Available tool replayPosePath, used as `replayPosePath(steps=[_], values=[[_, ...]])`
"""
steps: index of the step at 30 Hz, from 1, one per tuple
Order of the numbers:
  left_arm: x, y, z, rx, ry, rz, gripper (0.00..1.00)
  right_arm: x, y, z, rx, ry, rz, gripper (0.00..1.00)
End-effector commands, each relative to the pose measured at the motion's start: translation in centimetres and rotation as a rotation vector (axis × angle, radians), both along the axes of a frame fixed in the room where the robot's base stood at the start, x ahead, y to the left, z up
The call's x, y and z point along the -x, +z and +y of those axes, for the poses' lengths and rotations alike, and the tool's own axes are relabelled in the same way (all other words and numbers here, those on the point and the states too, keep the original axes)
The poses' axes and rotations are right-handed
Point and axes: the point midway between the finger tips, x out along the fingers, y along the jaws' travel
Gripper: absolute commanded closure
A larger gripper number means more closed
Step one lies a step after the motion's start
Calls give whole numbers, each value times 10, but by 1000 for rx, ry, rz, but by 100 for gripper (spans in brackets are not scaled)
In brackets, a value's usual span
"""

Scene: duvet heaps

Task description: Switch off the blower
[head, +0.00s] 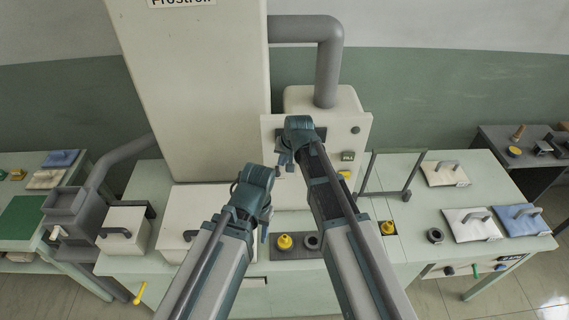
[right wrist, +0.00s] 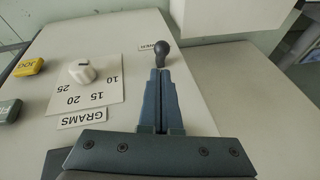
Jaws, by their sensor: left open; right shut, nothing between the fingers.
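The blower lever (right wrist: 160,50), a dark ball-ended lever, stands on the pale panel (right wrist: 120,40) in the right wrist view. A small label beside it is partly hidden, with only its last letters readable. My right gripper (right wrist: 160,80) is shut and empty, its tips just short of the lever in the picture; I cannot tell whether they touch it. In the head view my right gripper (head: 283,160) is in front of the machine's panel (head: 361,118), and the lever is hidden or too small to tell. My left gripper (head: 262,212) is lower, in front of the machine, open.
A white dial (right wrist: 82,72) marked in grams, a yellow button (right wrist: 28,66) and a green button (right wrist: 8,110) sit on the panel. Yellow-topped stoppers (head: 285,242) stand on the bench.

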Motion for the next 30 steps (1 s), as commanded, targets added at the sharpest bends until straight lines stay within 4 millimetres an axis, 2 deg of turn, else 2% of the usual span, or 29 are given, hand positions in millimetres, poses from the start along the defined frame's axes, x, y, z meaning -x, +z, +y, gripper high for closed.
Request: replayPosePath(steps=[1,7,20,30], values=[[0,-15,0,0,1,0,50,-4,-15,2,0,0,0,100],[0,-30,0,0,3,-1,50,-11,-30,6,0,0,0,100],[0,-31,0,0,3,-1,50,-11,-31,6,0,1,-1,100],[0,-40,0,1,3,-2,50,-7,-35,7,0,1,-60,100]])
